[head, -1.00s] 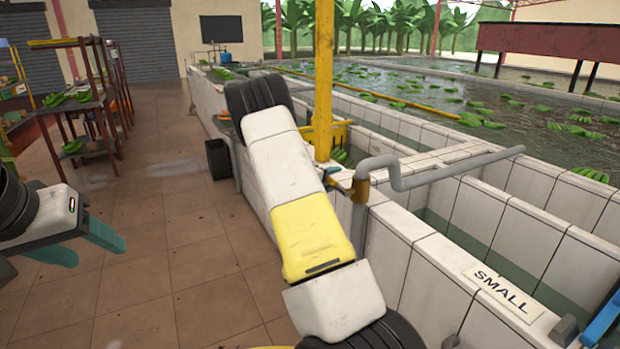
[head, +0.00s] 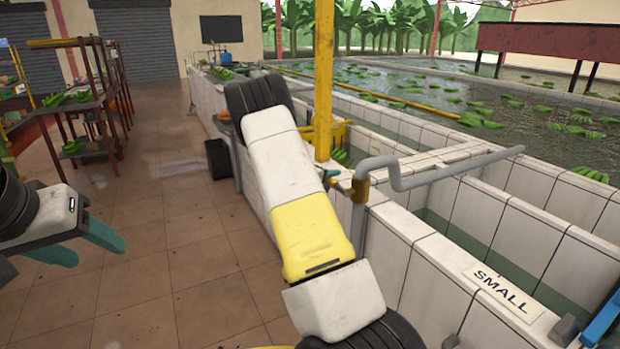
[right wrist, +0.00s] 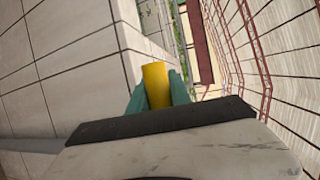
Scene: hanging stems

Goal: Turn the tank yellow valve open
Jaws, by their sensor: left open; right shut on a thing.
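The yellow valve handle (right wrist: 155,75) stands between the teal fingers of my right gripper (right wrist: 157,92) in the right wrist view; the fingers are shut on it. In the head view the brass-yellow valve body (head: 360,190) sits on a grey pipe at the near wall of the tank (head: 410,222). My right arm reaches across there and hides most of its gripper; only a bit of teal finger shows beside the valve. My left gripper (head: 95,245) is open and empty over the tiled floor at the left, far from the valve.
A yellow post (head: 323,70) rises just behind the valve. A grey pipe (head: 440,172) bends right over the tank. A "SMALL" sign (head: 503,294) lies on the tank rim. Racks with green bananas (head: 75,110) stand at the left. The floor between is clear.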

